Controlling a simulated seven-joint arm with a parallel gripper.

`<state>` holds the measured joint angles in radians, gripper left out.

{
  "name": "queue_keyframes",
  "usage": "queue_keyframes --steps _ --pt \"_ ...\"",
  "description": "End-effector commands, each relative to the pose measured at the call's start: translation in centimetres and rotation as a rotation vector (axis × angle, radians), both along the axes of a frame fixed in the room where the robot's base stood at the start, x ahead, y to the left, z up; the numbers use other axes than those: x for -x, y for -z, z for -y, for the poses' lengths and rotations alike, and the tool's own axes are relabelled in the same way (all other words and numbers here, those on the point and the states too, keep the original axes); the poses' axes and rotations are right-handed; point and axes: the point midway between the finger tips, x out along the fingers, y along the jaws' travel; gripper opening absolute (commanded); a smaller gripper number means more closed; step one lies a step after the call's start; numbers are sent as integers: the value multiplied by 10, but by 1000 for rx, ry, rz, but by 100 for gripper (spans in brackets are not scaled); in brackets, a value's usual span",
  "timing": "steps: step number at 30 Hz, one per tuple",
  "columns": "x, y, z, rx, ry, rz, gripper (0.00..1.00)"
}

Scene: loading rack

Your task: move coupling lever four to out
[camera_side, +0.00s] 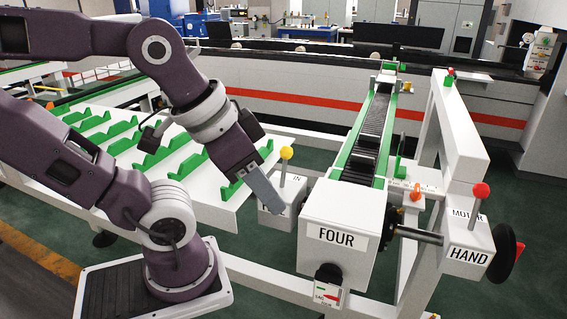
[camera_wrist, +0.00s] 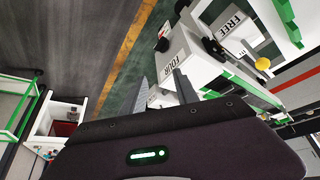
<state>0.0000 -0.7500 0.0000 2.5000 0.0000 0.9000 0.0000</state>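The lever with a yellow knob (camera_side: 286,153) stands nearly upright on a small white box (camera_side: 276,217) marked IN, beside the white housing labelled FOUR (camera_side: 341,225). An OUT marking is not readable. My gripper (camera_side: 268,195) is just left of this lever's stem, fingers pointing down and to the right. The fingers overlap in the side view, and I cannot tell whether they touch the lever or box. In the wrist view my gripper (camera_wrist: 162,88) has its fingers apart with nothing seen held. The yellow knob (camera_wrist: 262,63) lies right of both fingers, not between them.
A red-knobbed lever (camera_side: 481,191) stands on the MOTOR/HAND box (camera_side: 468,238) at right. An orange knob (camera_side: 415,190) sits behind the FOUR housing. A white tray with green wedges (camera_side: 170,150) lies left, and a roller conveyor (camera_side: 372,130) runs behind. A FREE label (camera_wrist: 232,22) shows in the wrist view.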

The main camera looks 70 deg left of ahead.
Motion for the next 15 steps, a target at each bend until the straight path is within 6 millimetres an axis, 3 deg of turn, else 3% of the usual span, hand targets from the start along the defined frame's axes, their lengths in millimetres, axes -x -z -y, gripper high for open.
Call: queue_keyframes --steps 4,6,9,11,14,15 --pt "0 0 0 0 0 0 36" --pt "-2 -1 -1 2 -7 -4 50" --pt "-23 -9 -13 21 -90 -51 53" --pt "-50 -15 -31 44 -190 -105 53" --pt "-101 -15 -84 89 -407 -212 53" --pt "-119 -9 -111 106 -497 -255 53"
